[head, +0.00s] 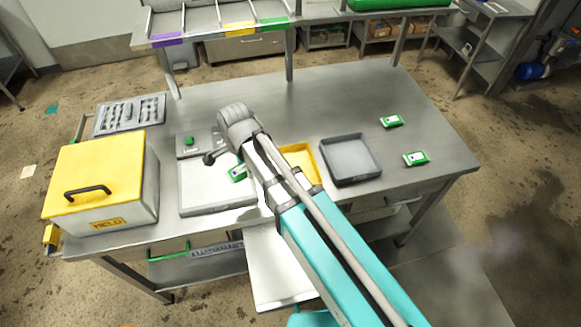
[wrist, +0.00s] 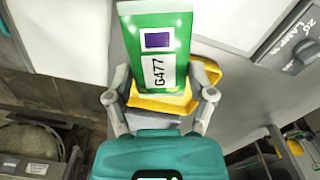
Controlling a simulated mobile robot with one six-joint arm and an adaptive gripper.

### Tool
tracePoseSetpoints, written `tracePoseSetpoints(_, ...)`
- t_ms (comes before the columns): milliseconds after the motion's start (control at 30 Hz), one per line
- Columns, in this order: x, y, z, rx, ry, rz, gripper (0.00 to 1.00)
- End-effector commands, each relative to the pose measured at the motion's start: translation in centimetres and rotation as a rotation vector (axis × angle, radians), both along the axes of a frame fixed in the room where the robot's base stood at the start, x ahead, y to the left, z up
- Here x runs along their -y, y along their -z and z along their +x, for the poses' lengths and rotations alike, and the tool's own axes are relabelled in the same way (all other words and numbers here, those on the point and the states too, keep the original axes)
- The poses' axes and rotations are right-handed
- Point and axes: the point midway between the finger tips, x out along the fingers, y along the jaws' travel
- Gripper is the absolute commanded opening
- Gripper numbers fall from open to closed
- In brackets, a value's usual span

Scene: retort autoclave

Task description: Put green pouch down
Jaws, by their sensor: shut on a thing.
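A green pouch (wrist: 160,40) with a white label reading G477 and a purple square stands out between the fingers of my gripper (wrist: 161,92) in the wrist view. The fingers are shut on its lower end. In the head view a green and white pouch (head: 237,173) shows at the left edge of my arm, over the right side of the white panel (head: 205,198). My arm hides the fingers there. Two similar green pouches, one farther back (head: 391,121) and one nearer (head: 415,158), lie at the right of the steel table (head: 330,105).
A yellow tray (head: 311,166), partly behind my arm, and a grey tray (head: 350,178) sit right of the panel. A yellow-lidded box (head: 96,155) marked HELD stands at left, with a slotted grey tray (head: 130,115) behind it. The back middle of the table is clear.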

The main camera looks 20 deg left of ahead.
Motion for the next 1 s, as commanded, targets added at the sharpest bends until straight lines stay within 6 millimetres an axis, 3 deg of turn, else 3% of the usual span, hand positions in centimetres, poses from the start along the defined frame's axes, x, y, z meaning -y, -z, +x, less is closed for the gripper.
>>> tracePoseSetpoints(367,-0.1,0.0,-0.2,0.0,-0.004,0.0,0.15)
tracePoseSetpoints(567,0.8,0.0,0.1,0.0,0.011,0.0,0.15)
tracePoseSetpoints(767,3.8,0.2,1.2,0.0,0.061,0.0,0.15)
tracePoseSetpoints(1000,9.9,0.5,2.8,0.0,0.166,0.0,0.15)
